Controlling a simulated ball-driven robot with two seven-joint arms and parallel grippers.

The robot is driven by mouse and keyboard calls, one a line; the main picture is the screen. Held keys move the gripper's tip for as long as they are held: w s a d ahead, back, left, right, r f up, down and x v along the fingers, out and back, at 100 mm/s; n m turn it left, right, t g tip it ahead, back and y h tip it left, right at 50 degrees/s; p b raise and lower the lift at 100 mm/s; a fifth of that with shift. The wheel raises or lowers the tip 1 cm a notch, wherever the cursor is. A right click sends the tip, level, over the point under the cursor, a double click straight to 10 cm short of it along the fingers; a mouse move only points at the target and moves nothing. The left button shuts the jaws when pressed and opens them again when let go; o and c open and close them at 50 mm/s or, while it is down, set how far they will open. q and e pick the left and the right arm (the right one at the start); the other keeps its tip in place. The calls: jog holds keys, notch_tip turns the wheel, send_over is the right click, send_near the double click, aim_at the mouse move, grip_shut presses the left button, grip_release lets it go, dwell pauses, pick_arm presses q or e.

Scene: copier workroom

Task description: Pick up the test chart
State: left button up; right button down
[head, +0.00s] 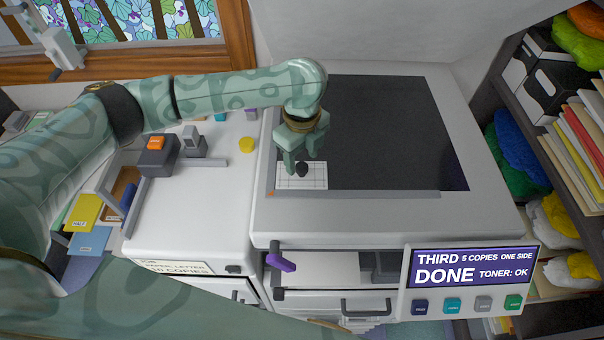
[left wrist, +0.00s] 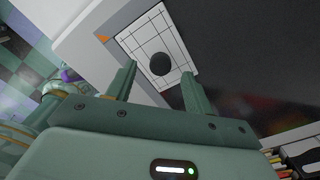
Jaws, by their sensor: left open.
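The test chart (head: 316,179) is a small white card with thin grid lines and a black round knob or spot (head: 302,170) near its middle. It lies at the front left corner of the copier's dark glass (head: 390,135). My left gripper (head: 302,159) is open just above the chart, fingers pointing down, partly covering its far edge. In the left wrist view the chart (left wrist: 145,40) lies ahead of the fingertips (left wrist: 158,70), with the black spot (left wrist: 160,64) between them. The fingers look empty; I cannot tell whether they touch the chart. My right gripper is not in view.
A raised pale frame (head: 430,205) borders the glass. The copier panel (head: 470,270) reads "DONE". A purple lever (head: 281,262) sticks out at the front. A side counter (head: 215,205) carries a stapler-like item (head: 157,155) and a yellow piece (head: 246,145). Shelves stand right.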

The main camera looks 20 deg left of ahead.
pick_arm(q)
notch_tip(320, 180, down, 2)
jog(key=shift+w+f, duration=0.1)
jog(key=shift+f, duration=0.1)
jog(key=c, duration=1.1)
jog(key=shift+r, duration=0.2)
